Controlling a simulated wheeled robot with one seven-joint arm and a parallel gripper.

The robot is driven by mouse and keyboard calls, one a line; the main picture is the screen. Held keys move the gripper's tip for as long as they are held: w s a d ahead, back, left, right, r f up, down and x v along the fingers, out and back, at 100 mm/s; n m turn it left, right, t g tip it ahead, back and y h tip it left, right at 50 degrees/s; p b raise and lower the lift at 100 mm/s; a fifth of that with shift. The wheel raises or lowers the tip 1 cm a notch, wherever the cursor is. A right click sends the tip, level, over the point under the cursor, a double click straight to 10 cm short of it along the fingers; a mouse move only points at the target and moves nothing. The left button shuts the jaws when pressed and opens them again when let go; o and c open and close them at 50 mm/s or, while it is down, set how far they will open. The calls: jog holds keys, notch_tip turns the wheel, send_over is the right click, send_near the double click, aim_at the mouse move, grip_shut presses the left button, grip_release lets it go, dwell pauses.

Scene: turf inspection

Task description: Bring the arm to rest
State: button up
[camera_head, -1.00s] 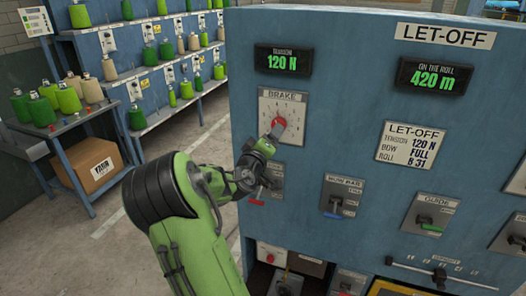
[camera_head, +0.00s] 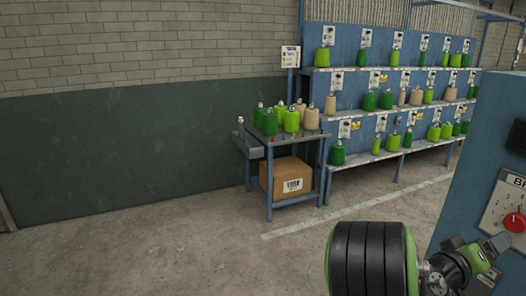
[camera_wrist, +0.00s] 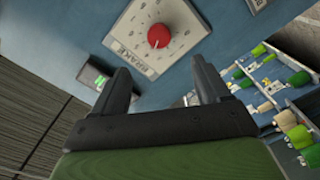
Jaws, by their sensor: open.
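My gripper (camera_wrist: 162,92) is open and empty in the wrist view, its two dark fingers apart. Beyond the fingers is the brake plate (camera_wrist: 150,20) with its red knob (camera_wrist: 158,36), and the gripper does not touch the knob. In the head view my arm (camera_head: 370,258) is at the bottom right. The red knob (camera_head: 515,222) shows at the right edge on the blue cabinet (camera_head: 490,140), just above the end of my arm. The fingertips cannot be made out clearly there.
A cart (camera_head: 278,141) with green and beige yarn cones stands by the wall, a cardboard box (camera_head: 288,178) on its lower shelf. A blue rack (camera_head: 345,78) with several rows of cones stands behind. The floor (camera_head: 150,250) at left is clear.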

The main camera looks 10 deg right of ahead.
jog(key=w+a+f+m+t+y+p, duration=0.1)
jog(key=a+t+y+p, duration=0.1)
jog(key=a+y, duration=0.65)
jog(key=w+a+f+t+y+p, duration=0.15)
jog(key=a+y, duration=0.25)
jog(key=a, duration=0.9)
jog(key=s+a+r+n+y, duration=0.1)
jog(key=s+a+n+y, duration=0.1)
jog(key=s+a, duration=0.3)
jog(key=s+a+r+n+y+p, duration=0.1)
jog(key=s+a+n+y, duration=0.2)
jog(key=a, duration=1.1)
jog(key=shift+s+n+g, duration=0.35)
jog(key=shift+s+n, duration=0.25)
jog(key=shift+s, duration=0.5)
jog(key=shift+d+r, duration=0.1)
